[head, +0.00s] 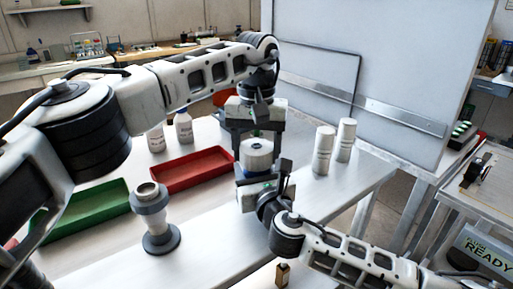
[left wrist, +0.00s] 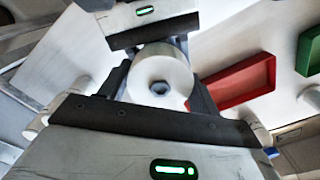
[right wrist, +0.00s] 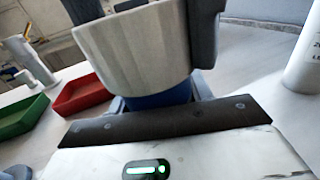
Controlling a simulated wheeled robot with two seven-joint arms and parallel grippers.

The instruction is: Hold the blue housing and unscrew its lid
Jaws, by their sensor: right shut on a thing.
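The blue housing (right wrist: 160,98) shows as a narrow blue band under its pale lid in the right wrist view; most of it is hidden by my right gripper. My right gripper (head: 258,182) is shut on the housing, below the lid. My left gripper (head: 257,140) points down from above, its fingers on both sides of the lid. It looks open, with the fingers very close to the lid; contact is hard to tell.
A red tray (head: 194,187) and a green tray (head: 58,230) lie to the left. A grey flanged fitting (head: 161,243) stands upright at the front. White bottles (head: 184,128) stand behind the red tray, and two white cylinders (head: 323,152) stand to the right.

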